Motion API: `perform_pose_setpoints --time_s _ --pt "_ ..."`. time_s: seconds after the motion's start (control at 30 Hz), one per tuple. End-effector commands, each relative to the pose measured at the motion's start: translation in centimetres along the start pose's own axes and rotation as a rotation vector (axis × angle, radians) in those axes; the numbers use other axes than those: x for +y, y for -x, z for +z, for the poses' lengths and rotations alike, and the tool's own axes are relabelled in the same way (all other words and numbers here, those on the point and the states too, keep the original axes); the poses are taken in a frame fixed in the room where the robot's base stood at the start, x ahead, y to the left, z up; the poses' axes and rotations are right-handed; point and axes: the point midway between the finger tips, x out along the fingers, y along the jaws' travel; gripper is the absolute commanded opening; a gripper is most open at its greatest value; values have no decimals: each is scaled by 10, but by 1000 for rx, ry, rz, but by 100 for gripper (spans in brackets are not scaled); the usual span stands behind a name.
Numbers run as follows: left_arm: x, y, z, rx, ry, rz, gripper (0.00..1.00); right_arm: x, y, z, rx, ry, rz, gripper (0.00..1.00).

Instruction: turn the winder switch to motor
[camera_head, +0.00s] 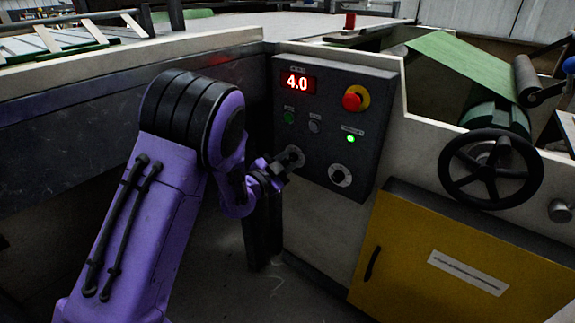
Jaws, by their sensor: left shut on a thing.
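A dark control panel (318,200) is set on the machine's corner. It carries two rotary switches with pale round plates. The left switch (295,155) is partly hidden by my left gripper (285,168). The gripper is shut on its knob, with the fingers pointing right into the panel. The other switch (340,175) stands free to the right, with a dark knob. The small labels are too blurred to read, so I cannot tell which position the held knob points to. My right gripper is out of view.
The panel has a red display (297,83) reading 4.0, a red emergency button (355,98) and a lit green lamp (351,139). To the right are a black handwheel (488,169) and a yellow cabinet (420,260). Green web (465,65) runs over a roller behind.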

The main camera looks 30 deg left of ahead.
Motion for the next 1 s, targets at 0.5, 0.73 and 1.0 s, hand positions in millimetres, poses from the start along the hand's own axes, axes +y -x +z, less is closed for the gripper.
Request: perform_pose_setpoints --time_s 0.5,0.73,1.0 --pt "1 0 1 -2 -163 1 0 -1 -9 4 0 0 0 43" --pt "1 0 1 -2 -166 1 0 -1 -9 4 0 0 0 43" --pt "1 0 1 -2 -165 1 36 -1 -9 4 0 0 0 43"
